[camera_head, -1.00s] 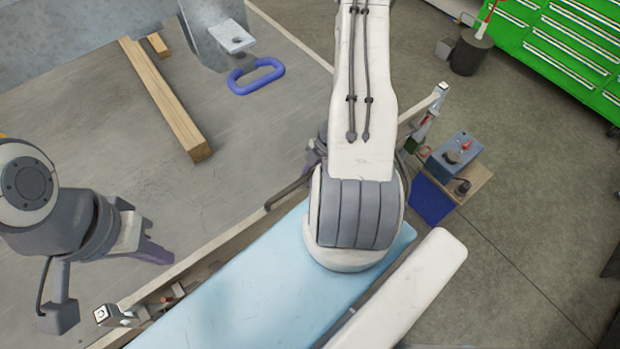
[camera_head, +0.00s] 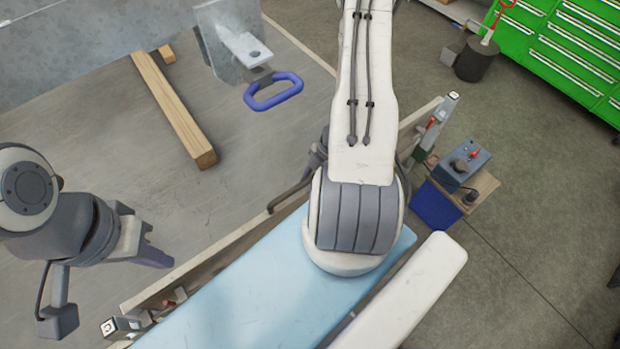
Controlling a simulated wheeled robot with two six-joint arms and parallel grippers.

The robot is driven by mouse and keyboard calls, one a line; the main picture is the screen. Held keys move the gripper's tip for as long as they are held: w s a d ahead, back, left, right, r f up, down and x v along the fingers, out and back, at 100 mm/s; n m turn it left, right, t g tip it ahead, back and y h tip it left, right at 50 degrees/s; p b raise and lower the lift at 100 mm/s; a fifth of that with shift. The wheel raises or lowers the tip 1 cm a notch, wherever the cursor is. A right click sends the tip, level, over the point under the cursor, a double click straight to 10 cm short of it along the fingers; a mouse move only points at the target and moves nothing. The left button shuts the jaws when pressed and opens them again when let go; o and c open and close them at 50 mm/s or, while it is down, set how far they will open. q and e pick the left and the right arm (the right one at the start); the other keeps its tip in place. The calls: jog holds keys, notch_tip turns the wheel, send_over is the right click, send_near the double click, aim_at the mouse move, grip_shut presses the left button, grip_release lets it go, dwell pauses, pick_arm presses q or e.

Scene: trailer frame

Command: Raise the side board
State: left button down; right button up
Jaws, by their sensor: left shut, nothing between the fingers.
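The side board (camera_head: 222,256) shows as a narrow, pale wooden strip running diagonally along the edge of the grey trailer bed. It has a metal latch fitting (camera_head: 122,327) at its lower left end and another latch (camera_head: 436,120) at its upper right end. My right arm hides its middle. My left gripper (camera_head: 150,252) is shut and empty, over the bed near the board's left part; I see no contact with the board. My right gripper (camera_head: 316,158) is mostly hidden behind my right arm, so its fingers cannot be made out.
A small control box (camera_head: 463,166) stands right of the board. A green drawer cabinet (camera_head: 565,55) stands at the upper right, with open floor before it.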

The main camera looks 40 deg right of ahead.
jog(key=shift+o, duration=0.3)
jog(key=shift+d, duration=0.15)
jog(key=shift+w+r, duration=0.1)
jog(key=shift+d+r, duration=0.3)
jog(key=shift+r, duration=0.2)
jog(key=shift+v, duration=3.15)
jog(key=shift+a, duration=0.15)
